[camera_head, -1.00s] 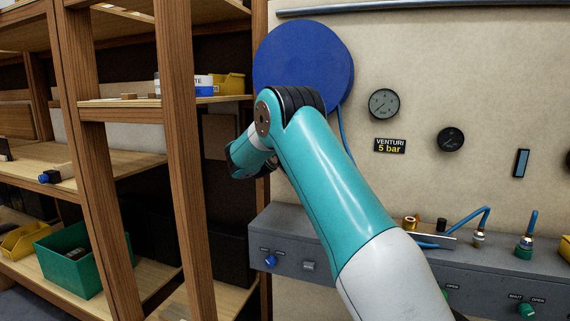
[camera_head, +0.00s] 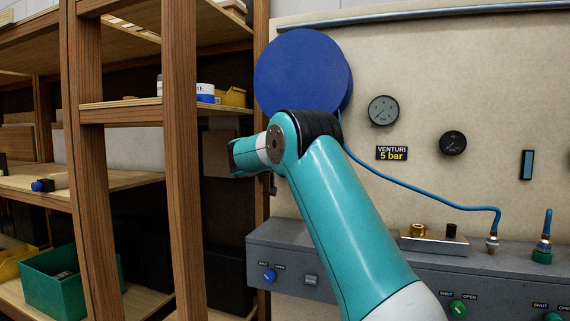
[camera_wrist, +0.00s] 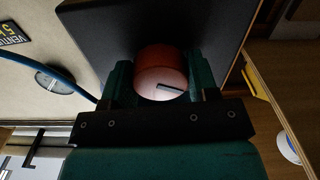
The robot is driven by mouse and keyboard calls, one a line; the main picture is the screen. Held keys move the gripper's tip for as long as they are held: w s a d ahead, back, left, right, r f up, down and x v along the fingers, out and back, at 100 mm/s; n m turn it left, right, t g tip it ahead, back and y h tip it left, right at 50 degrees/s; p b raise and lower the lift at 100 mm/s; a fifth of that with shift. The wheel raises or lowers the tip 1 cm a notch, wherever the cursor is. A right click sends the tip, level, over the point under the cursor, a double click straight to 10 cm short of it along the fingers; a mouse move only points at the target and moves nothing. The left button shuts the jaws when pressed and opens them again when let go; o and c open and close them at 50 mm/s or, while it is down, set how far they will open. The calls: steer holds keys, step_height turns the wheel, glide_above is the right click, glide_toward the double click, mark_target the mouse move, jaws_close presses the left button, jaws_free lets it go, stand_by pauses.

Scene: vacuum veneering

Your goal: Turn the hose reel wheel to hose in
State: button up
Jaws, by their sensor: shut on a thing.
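The hose reel (camera_head: 300,70) is a large blue disc high on the wall in the head view. A blue hose (camera_head: 420,190) runs from its right edge in a gently sagging line to a fitting on the grey bench. In the wrist view my gripper (camera_wrist: 160,88) has its two green fingers on either side of a round reddish knob (camera_wrist: 160,68), shut on it. Behind the knob is a dark flat surface. Whether this is the reel's own face I cannot tell. In the head view my arm hides the fingers and knob.
Wooden shelves with a green bin (camera_head: 68,281) and a yellow bin (camera_head: 234,97) stand on the left, close to my wrist. Gauges (camera_head: 383,111) and a venturi label (camera_head: 392,153) are on the wall at right. The grey bench (camera_head: 340,277) lies below.

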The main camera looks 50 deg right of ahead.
steer(key=shift+m, duration=0.3)
steer(key=o, duration=0.9)
steer(key=b+v, duration=0.2)
steer(key=v, duration=1.5)
steer(key=shift+s+a+f, duration=0.1)
steer(key=shift+s+a, duration=0.05)
steer(key=shift+a, duration=0.05)
